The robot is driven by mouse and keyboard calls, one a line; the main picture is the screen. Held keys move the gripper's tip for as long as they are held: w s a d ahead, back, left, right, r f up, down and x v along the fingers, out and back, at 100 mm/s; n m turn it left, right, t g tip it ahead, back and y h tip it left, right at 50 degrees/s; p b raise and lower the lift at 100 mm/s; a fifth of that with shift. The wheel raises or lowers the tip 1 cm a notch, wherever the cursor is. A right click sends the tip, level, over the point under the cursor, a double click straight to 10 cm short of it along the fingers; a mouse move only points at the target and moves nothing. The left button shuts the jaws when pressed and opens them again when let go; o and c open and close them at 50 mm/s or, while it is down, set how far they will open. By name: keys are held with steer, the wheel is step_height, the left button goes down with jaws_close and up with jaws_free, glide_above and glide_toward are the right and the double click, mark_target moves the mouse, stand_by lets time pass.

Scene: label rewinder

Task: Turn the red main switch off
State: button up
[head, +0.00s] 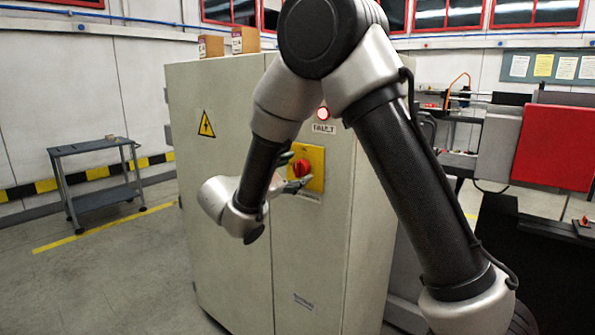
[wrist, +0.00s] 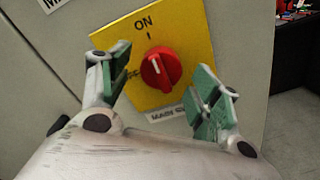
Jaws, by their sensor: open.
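The red main switch (wrist: 161,69) is a round knob on a yellow plate (wrist: 196,28) in the wrist view. Its white mark points up toward the word ON. In the head view the red knob (head: 301,168) sits on the yellow plate (head: 317,158) on the cabinet front. My gripper (wrist: 165,85) is open, with one green-padded finger to the left of the knob and one to the lower right. Neither finger visibly touches the knob. In the head view my gripper (head: 288,172) is beside the plate, partly hidden by my arm.
The grey cabinet (head: 226,215) bears a warning triangle and a lit red FAULT lamp (head: 323,114). Two boxes (head: 245,40) stand on top. A trolley (head: 100,175) stands at left with open floor around it. A red machine (head: 556,146) is at right.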

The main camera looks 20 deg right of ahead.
steer(key=shift+x, duration=0.95)
steer(key=shift+d, duration=0.1)
steer(key=c, duration=1)
